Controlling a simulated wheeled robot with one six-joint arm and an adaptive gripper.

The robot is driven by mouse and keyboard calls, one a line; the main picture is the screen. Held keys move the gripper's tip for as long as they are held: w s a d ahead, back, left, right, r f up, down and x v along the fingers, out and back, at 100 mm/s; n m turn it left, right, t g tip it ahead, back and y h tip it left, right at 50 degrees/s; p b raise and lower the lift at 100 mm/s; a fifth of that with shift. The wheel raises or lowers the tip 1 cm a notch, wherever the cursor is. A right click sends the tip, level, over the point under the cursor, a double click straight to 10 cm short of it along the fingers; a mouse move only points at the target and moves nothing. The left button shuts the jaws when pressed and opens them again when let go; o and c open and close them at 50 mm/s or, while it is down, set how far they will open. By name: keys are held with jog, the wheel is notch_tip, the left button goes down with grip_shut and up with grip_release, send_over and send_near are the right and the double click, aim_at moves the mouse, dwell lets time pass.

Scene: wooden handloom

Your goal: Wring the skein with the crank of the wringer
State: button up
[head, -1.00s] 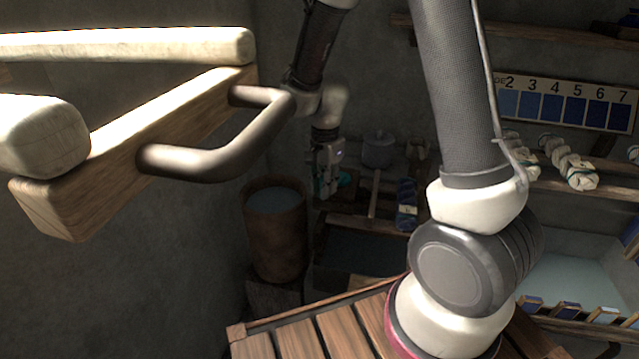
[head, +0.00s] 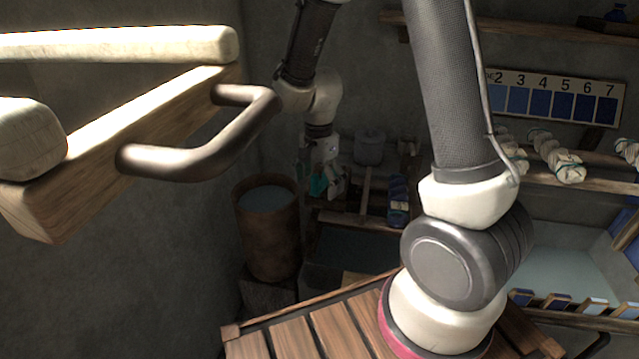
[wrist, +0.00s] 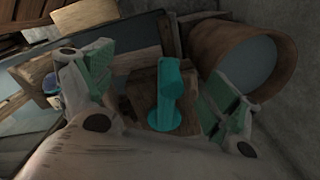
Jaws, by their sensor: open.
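A bright teal upright handle with a round base, which looks like the wringer's crank, stands on a wooden block in the wrist view (wrist: 168,100). My gripper (wrist: 155,98) is open, one finger left of the handle and one right, with gaps on both sides. In the head view my gripper (head: 328,185) points down at the back, beside the barrel. A teal patch shows at its fingers there; I cannot tell handle from finger pad. Pale twisted skeins (head: 556,158) lie on the right shelf. I cannot make out a skein on the wringer.
A wooden barrel (head: 268,230) of liquid stands left of my gripper and shows close by in the wrist view (wrist: 245,60). A wooden beam with a dark curved handle (head: 205,155) fills the left foreground. A pale vat (head: 570,262) is at right.

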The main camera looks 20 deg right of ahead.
notch_tip(320, 180, up, 8)
jog(key=shift+f, duration=0.2)
dwell(0.5)
jog(key=s+d+r+n+t, duration=0.2)
jog(key=s+d+r+n, duration=0.3)
jog(key=s, duration=0.5)
jog(key=s+d+r+n+t, duration=0.2)
jog(key=s+d+r+n, duration=0.4)
jog(key=s+r, duration=0.3)
jog(key=shift+s+d+r+n, duration=0.25)
jog(key=shift+s+r+n, duration=0.1)
jog(key=shift+r+n, duration=0.45)
